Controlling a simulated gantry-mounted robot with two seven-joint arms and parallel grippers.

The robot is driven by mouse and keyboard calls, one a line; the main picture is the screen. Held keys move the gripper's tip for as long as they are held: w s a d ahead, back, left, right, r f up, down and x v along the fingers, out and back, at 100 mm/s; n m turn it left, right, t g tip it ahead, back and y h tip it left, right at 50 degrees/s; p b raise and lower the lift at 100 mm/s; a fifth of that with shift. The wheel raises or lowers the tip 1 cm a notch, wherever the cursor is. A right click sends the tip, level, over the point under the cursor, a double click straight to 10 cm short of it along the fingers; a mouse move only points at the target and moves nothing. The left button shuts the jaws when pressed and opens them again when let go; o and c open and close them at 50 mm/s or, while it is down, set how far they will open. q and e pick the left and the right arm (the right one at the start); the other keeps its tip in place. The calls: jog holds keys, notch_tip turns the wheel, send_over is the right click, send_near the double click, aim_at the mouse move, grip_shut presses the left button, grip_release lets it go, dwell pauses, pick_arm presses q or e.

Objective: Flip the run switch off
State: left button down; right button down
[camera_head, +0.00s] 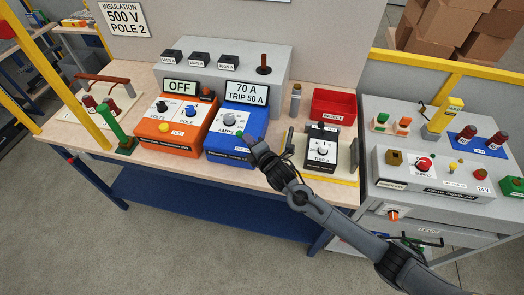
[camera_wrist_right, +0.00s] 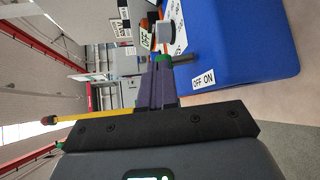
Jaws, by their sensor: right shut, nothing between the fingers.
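The blue box (camera_head: 232,122) stands on the bench with an AMPS knob (camera_head: 228,119) and a display (camera_head: 246,92) reading 70 A TRIP 50 A. In the right wrist view its face carries an OFF ON label (camera_wrist_right: 203,79). A dark grey switch lever (camera_wrist_right: 184,60) sticks out beside the label. My right gripper (camera_head: 250,140) is at the box's front right corner. Its fingers (camera_wrist_right: 157,75) are shut and empty, with their tips close beside the lever; I cannot tell whether they touch it. In the head view the gripper hides the lever. My left gripper is not in view.
An orange box (camera_head: 172,128) with an OFF display stands left of the blue box. A grey cabinet (camera_head: 430,165) is further right.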

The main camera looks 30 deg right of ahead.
jog(key=a+r+p+v, duration=0.1)
jog(key=r+p+v, duration=0.1)
jog(key=v, duration=1.1)
jog(key=shift+r, duration=0.1)
jog(key=s+a+f+m+g, duration=0.1)
jog(key=s+f+m+g, duration=0.2)
jog(key=s+f, duration=0.35)
jog(key=s+a+f+m+g, duration=0.1)
jog(key=s+f+m+g, duration=0.2)
jog(key=s, duration=0.6)
jog(key=s+d+f+m+g+h, duration=0.15)
jog(key=s+m+g, duration=0.45)
jog(key=s+m, duration=0.7)
notch_tip(320, 180, up, 19)
jog(key=p, duration=1.9)
jog(key=shift+d, duration=0.45)
